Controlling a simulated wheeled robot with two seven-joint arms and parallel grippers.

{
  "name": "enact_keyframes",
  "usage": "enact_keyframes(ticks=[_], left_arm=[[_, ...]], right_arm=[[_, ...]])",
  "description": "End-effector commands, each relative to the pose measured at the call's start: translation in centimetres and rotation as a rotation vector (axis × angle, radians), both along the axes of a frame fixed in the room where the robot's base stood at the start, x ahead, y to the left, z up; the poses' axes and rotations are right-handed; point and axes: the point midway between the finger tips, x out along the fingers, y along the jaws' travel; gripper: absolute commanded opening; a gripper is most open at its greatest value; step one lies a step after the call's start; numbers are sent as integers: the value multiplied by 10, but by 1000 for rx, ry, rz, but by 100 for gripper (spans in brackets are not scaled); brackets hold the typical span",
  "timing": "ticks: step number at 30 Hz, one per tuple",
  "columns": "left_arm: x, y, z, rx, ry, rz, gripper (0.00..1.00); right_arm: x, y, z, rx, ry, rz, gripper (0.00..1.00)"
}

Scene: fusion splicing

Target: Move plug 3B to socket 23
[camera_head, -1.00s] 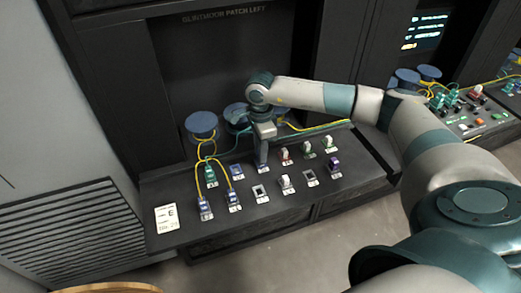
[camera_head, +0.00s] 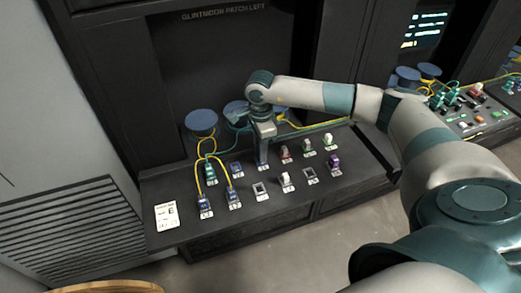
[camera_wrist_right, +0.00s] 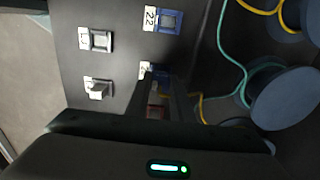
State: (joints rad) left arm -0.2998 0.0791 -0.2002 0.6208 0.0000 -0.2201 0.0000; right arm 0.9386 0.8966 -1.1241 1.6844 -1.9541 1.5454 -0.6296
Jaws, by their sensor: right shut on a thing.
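My right gripper (camera_head: 263,162) points down at the back row of the sloped panel, at the place right of the blue socket 22 (camera_head: 237,170). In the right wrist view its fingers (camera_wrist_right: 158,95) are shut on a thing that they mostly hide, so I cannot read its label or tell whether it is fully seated. A blue socket part (camera_wrist_right: 157,72) shows at the fingertips, its label partly covered. Socket 22 (camera_wrist_right: 169,20) is empty beside it. My left gripper is not in view.
A teal plug (camera_head: 211,173), two blue-purple plugs with yellow cables (camera_head: 204,203), white plugs (camera_head: 286,181) and a purple plug (camera_head: 333,161) stand nearby. Blue spools (camera_head: 201,122) and loose cables lie behind. A label card (camera_head: 167,215) is at the panel's left end.

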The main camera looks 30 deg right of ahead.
Motion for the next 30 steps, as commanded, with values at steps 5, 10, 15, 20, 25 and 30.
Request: enact_keyframes(ticks=[5,10,15,20,25,30], left_arm=[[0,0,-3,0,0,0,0],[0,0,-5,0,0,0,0],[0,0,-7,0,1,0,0],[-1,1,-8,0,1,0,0],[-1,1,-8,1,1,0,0],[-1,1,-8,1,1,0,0]], right_arm=[[0,0,-3,0,0,0,0],[0,0,-5,0,0,0,0],[0,0,-7,0,0,0,0],[0,0,-8,0,0,0,0],[0,0,-7,0,0,0,43],[0,0,-8,0,0,0,43]])
